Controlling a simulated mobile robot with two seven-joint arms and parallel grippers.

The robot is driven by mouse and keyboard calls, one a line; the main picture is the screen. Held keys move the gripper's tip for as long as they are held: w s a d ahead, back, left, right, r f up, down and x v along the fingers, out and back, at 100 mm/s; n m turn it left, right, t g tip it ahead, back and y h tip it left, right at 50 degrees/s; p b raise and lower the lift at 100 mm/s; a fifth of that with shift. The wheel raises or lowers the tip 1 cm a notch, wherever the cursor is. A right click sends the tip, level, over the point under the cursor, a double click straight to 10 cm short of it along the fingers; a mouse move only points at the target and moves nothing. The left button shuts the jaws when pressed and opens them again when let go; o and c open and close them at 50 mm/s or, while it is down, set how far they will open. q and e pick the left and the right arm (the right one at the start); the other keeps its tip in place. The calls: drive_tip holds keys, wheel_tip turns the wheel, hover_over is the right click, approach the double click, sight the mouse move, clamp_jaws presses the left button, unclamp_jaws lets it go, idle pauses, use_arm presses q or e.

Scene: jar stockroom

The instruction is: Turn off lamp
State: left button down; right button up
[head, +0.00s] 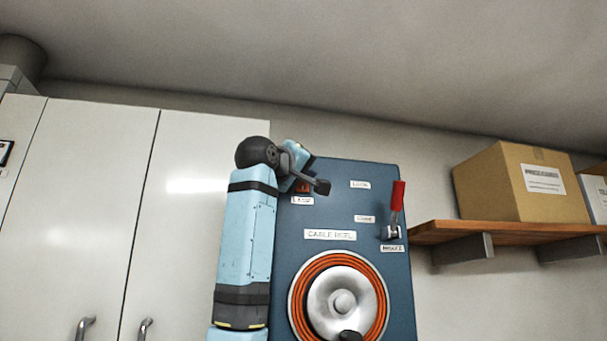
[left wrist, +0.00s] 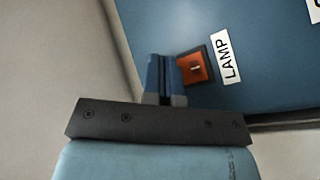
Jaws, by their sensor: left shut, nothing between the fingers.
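The lamp switch (head: 304,187) is a small orange-red rocker in a dark frame, above a white LAMP label (head: 302,201) on the blue panel (head: 345,212). My arm partly hides it in the head view. In the left wrist view the switch (left wrist: 195,67) shows clearly next to its label (left wrist: 226,58). Which way it is pressed I cannot tell. My left gripper (head: 322,187) is shut and empty in front of the panel. In the left wrist view its closed fingers (left wrist: 163,80) appear just left of the switch; contact is unclear. My right gripper is not in view.
A red-handled lever (head: 398,196) stands up on the panel's right side. A cable reel (head: 294,309) with orange cable sits below. White cabinets (head: 180,215) stand left; a wooden shelf (head: 520,230) with cardboard boxes (head: 510,182) is right.

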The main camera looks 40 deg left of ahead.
use_arm(q)
drive_tip(key=shift+w+a+r, duration=0.1)
drive_tip(key=shift+w+a, duration=0.1)
drive_tip(key=shift+a, duration=0.1)
idle(0.9)
drive_tip(key=shift+d, duration=0.1)
drive_tip(key=shift+s+d+b, duration=0.35)
drive_tip(key=shift+s+d, duration=0.2)
drive_tip(key=shift+d, duration=0.05)
drive_tip(key=s+d+b, duration=0.1)
drive_tip(key=d, duration=0.1)
drive_tip(key=s+d+f+b, duration=0.1)
drive_tip(key=s, duration=0.1)
drive_tip(key=shift+s+d, duration=0.1)
drive_tip(key=shift+d, duration=0.3)
drive_tip(key=shift+a, duration=0.1)
